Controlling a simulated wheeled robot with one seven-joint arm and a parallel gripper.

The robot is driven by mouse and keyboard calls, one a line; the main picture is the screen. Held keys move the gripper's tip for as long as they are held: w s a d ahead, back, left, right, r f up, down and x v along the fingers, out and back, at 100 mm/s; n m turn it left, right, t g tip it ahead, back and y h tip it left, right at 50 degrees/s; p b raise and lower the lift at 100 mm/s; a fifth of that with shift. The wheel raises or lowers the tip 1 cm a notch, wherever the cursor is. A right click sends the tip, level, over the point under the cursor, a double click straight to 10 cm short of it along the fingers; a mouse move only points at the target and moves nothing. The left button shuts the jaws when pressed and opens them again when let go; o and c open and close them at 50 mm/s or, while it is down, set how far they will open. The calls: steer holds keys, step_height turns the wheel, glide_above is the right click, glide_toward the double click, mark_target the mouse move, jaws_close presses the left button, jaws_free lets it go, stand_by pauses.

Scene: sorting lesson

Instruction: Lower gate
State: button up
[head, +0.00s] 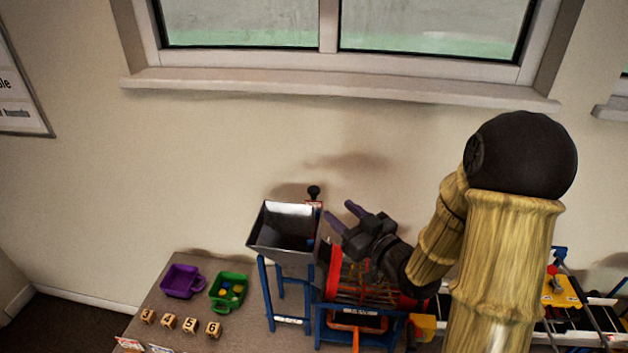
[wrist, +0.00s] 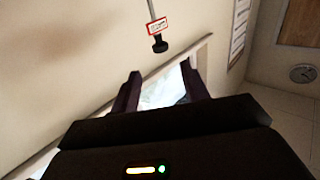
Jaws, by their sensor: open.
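The gate's handle seems to be the black knob (head: 313,192) on a thin rod above the grey metal hopper (head: 270,239); the gate plate itself is hidden. A red-edged tag (head: 314,205) is on the rod. In the wrist view the knob (wrist: 159,45) and tag (wrist: 157,26) show just beyond my fingertips, between their lines. My gripper (head: 344,216) has purple fingers, open and empty, to the right of the knob and apart from it. Its fingers point up and left. They also show in the wrist view (wrist: 161,73).
A red drum frame (head: 333,272) on blue legs stands under my gripper. Purple (head: 181,283) and green (head: 228,292) bins and several numbered wooden blocks (head: 190,325) are on the table, left. The wall and window sill (head: 340,86) are behind. More apparatus (head: 562,290) is at right.

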mark_target(317, 192)
steer(key=p+x, duration=0.4)
steer(key=x, duration=0.6)
steer(key=shift+a+r, duration=0.1)
steer(key=shift+a, duration=0.05)
steer(key=shift+w+a, duration=0.2)
steer(key=shift+w, duration=0.2)
jaws_close()
steer(key=shift+f, duration=0.2)
